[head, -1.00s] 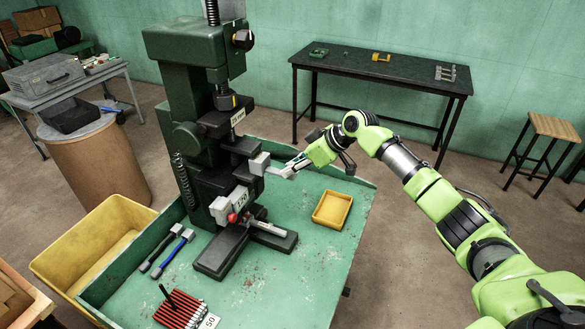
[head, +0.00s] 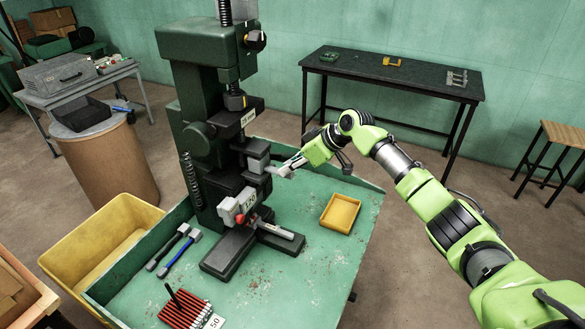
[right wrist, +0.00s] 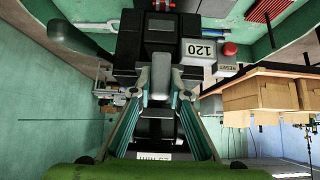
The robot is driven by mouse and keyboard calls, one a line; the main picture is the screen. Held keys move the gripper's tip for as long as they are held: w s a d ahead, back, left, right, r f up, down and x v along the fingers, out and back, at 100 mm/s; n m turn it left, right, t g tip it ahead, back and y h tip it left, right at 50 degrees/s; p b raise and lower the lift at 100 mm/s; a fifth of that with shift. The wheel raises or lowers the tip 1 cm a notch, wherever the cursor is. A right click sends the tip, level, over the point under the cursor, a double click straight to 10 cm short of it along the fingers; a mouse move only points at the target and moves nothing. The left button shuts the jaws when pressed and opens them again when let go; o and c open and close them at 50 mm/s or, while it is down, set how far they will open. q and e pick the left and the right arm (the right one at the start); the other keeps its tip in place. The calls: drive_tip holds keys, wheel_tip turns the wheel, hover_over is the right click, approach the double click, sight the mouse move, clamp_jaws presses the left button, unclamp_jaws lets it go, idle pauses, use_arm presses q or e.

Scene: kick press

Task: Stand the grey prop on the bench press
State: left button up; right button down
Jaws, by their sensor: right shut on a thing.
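The grey prop (head: 258,164) is a small light grey block at the front of the dark green press (head: 196,100), below its ram and above a dark lower block. My right gripper (head: 281,170) reaches in from the right and is shut on the prop. In the right wrist view, the prop (right wrist: 159,84) sits between the two fingertips (right wrist: 159,92). I cannot tell whether its foot touches the surface below. My left gripper is not in view.
A counter marked 120 (head: 250,201) with a red button sits just below. A grey bar (head: 277,230) lies on the press foot. A yellow tray (head: 340,213) stands right on the green bench (head: 300,280). Blue and black tools, red rods and a yellow bin (head: 95,240) are left.

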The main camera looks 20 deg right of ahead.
drive_tip(key=shift+w+a, duration=0.1)
drive_tip(key=shift+w, duration=0.05)
idle(0.6)
drive_tip(key=c, duration=1.8)
unclamp_jaws()
drive_tip(key=shift+c, duration=0.2)
drive_tip(key=shift+f, duration=0.2)
drive_tip(key=shift+s+d+r+p, duration=0.2)
drive_tip(key=shift+s+r+p, duration=0.1)
drive_tip(key=shift+r+p, duration=0.15)
drive_tip(key=p+v, duration=0.3)
drive_tip(key=v, duration=0.3)
drive_tip(key=shift+s+d, duration=0.1)
